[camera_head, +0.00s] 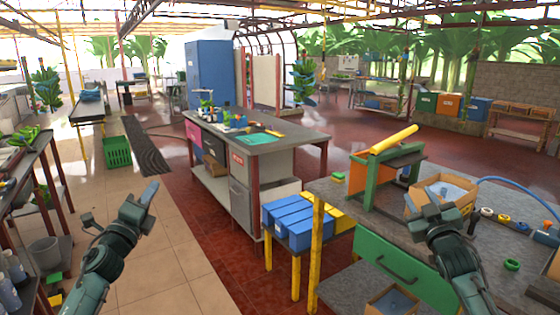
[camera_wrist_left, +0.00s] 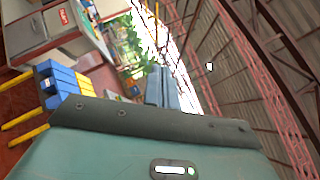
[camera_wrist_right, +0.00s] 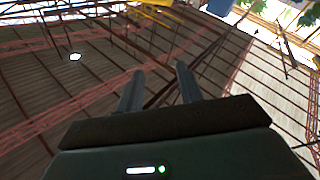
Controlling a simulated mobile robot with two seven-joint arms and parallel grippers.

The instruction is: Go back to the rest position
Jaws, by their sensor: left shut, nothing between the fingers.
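My left gripper (camera_head: 150,190) is raised over the tiled floor at the left of the head view. In the left wrist view its two grey fingers (camera_wrist_left: 161,84) lie close together with nothing between them. My right gripper (camera_head: 431,198) is raised at the right of the head view, in front of the grey workbench (camera_head: 508,247). In the right wrist view its two fingers (camera_wrist_right: 158,78) point up, apart and empty, with the roof behind them. No hanging stem is held by either gripper.
Blue bins (camera_head: 300,222) stand on a yellow-legged stand at centre. A cardboard box (camera_head: 440,190) and an orange-green frame with a yellow roll (camera_head: 393,139) stand on the workbench. A green crate (camera_head: 117,152) is on the floor at left.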

